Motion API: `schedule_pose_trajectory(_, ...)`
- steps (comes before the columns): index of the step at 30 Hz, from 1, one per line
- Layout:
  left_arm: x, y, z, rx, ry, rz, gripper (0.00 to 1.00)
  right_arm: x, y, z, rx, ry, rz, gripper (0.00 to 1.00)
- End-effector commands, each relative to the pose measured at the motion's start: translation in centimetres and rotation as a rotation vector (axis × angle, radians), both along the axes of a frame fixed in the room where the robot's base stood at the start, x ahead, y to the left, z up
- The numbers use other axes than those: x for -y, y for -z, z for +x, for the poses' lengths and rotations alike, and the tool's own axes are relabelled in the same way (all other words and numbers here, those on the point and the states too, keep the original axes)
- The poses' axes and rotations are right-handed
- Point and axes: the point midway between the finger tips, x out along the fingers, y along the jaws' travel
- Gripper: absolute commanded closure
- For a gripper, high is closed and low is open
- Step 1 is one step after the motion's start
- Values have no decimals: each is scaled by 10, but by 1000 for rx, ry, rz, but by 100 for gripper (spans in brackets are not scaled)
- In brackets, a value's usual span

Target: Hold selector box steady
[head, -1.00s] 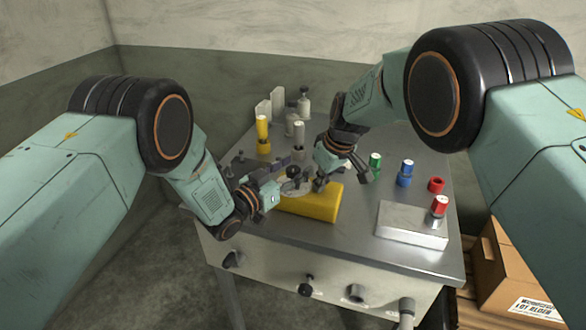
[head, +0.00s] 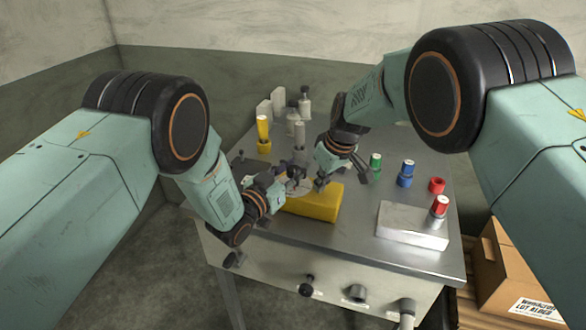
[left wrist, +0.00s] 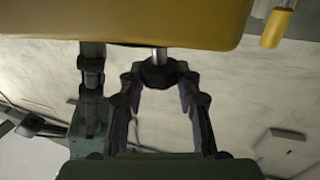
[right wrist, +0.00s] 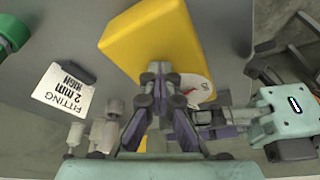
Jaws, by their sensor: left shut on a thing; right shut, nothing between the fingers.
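The selector box is a yellow block (head: 318,204) on the metal bench, with a pale round dial (right wrist: 197,90) beside my right fingers in the right wrist view. My left gripper (head: 296,176) is at the box's far left side. In the left wrist view its fingertips (left wrist: 160,74) close on a dark piece at the end of a short grey shaft (left wrist: 160,54), just below the yellow box (left wrist: 120,22). My fingers partly hide this joint. My right gripper (head: 321,184) is shut and empty, tips pointing down over the box near the dial. Contact with the box is unclear.
A yellow peg (head: 263,128) and grey peg (head: 299,133) stand behind. Green (head: 375,162), blue (head: 406,172) and red (head: 437,185) parts stand right. A silver block (head: 408,228) sits front right. A cardboard box (head: 515,270) is beside the bench (head: 345,250).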

Motion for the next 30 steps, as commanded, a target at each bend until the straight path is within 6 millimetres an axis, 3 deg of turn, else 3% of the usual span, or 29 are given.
schedule_pose_trajectory(1, 4, 1, -2, 0, -17, 2, 98, 0, 8, -6, -18, -1, -3, 100)
schedule_pose_trajectory(15, 4, 0, -1, 2, -254, 4, 98, -1, 9, -6, -19, -2, -2, 100)
schedule_pose_trajectory(29, 2, 0, -1, 1, -286, 4, 98, -1, 9, -6, -19, -2, -2, 100)
schedule_pose_trajectory(30, 2, 0, -1, 1, -286, 4, 64, -1, 9, -6, -19, -2, -2, 100)
